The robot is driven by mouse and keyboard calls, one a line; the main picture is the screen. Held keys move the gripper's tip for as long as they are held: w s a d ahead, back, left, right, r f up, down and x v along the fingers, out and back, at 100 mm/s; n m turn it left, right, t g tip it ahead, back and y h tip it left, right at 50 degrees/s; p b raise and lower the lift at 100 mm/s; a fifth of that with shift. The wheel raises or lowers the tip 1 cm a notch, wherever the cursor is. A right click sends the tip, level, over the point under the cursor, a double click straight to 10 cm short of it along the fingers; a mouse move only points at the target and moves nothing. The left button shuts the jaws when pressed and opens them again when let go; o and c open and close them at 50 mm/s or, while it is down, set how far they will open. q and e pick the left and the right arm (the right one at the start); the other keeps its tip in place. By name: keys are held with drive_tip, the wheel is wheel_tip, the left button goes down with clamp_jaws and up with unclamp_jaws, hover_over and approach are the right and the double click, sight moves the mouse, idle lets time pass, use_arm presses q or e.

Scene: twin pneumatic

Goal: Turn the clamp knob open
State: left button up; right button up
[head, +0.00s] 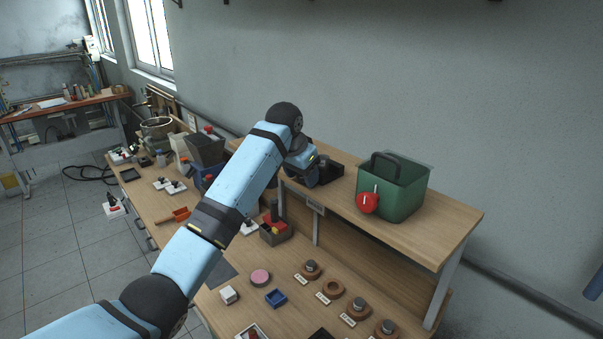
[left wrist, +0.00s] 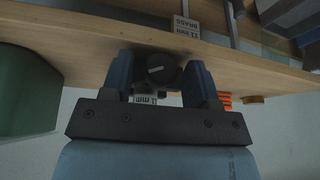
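A dark round knob (left wrist: 158,69) with a pale pointer line shows in the left wrist view, at the edge of a wooden board. The two fingers of my left gripper (left wrist: 158,80) stand on either side of it, apart, with narrow gaps seeming to show; contact is hard to judge. In the head view my left gripper (head: 318,172) is at the raised shelf (head: 440,215), left of the green container. The knob is hidden there behind my wrist and gripper. My right gripper is in neither view.
A green container (head: 405,190) with a dark handle stands on the shelf, a red disc (head: 367,203) at its front.

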use_arm(q)
drive_tip(key=c, duration=0.8)
drive_tip(key=shift+o, duration=0.3)
drive_tip(key=shift+w+a+n+g+h, duration=0.1)
drive_tip(key=shift+n+g+h, duration=0.2)
drive_tip(key=shift+g+h, duration=0.7)
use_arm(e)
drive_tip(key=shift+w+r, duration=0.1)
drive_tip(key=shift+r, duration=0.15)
use_arm(q)
drive_tip(key=o, duration=0.9)
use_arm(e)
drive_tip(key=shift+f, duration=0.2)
use_arm(q)
drive_tip(key=b+v, duration=0.3)
drive_tip(key=v, duration=1.1)
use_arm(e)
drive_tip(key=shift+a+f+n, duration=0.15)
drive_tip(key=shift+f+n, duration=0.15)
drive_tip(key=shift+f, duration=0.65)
